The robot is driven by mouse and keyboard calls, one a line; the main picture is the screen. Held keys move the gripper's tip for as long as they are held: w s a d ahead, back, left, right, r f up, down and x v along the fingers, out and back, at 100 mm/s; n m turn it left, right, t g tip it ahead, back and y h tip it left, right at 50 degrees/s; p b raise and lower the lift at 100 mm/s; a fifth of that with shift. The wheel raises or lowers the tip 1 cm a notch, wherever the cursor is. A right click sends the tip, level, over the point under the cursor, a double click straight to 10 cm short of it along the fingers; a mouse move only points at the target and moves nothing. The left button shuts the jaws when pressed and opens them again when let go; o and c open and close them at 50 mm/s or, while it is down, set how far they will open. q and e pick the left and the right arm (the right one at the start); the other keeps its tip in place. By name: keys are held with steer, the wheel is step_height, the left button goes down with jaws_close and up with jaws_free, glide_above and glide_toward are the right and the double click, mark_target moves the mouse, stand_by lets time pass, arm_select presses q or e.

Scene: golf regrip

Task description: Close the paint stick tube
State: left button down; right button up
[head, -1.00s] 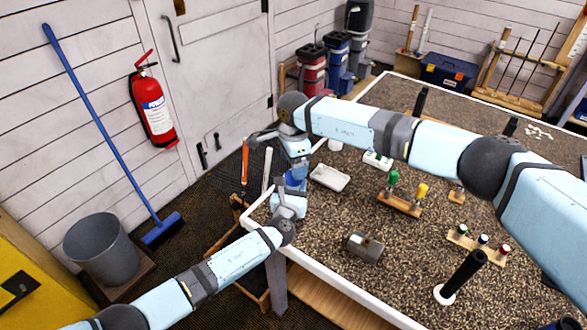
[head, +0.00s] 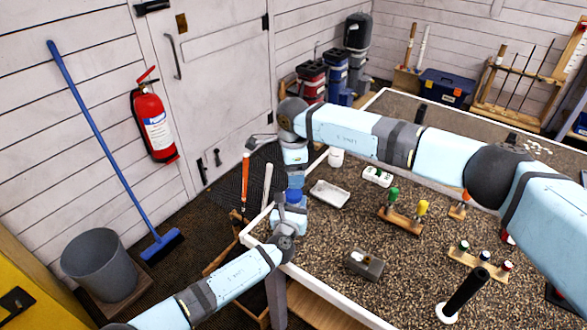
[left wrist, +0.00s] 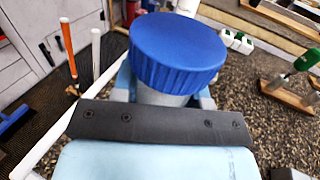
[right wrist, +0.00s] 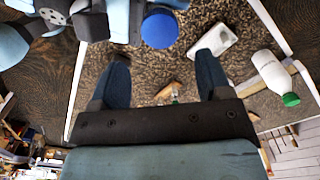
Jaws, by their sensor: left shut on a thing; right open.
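The paint stick tube (left wrist: 165,98) is a pale cylinder with a wide ribbed blue cap (left wrist: 178,48) over its top. The cap also shows in the head view (head: 293,196) and the right wrist view (right wrist: 160,29). I cannot tell how tightly it sits. My left gripper (head: 289,213) is shut on the tube and holds it upright near the table's left corner; the fingers hide the lower tube. My right gripper (right wrist: 163,70) is open and empty, pointing down above and beside the cap, apart from it.
A black grip (head: 466,292) stands at front right.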

mark_target(293, 193)
steer(key=shift+f, duration=3.6)
steer(key=c, duration=0.9)
arm_select(q)
steer(key=shift+d, duration=0.1)
arm_select(e)
steer(key=m, duration=0.6)
steer(key=shift+c, duration=0.3)
arm_select(q)
steer(key=shift+d, duration=0.1)
arm_select(e)
steer(key=o, duration=0.6)
steer(key=shift+a, duration=0.1)
steer(key=o, duration=0.4)
steer(key=shift+c, duration=0.2)
steer(key=shift+o, duration=0.3)
steer(key=shift+r, duration=0.1)
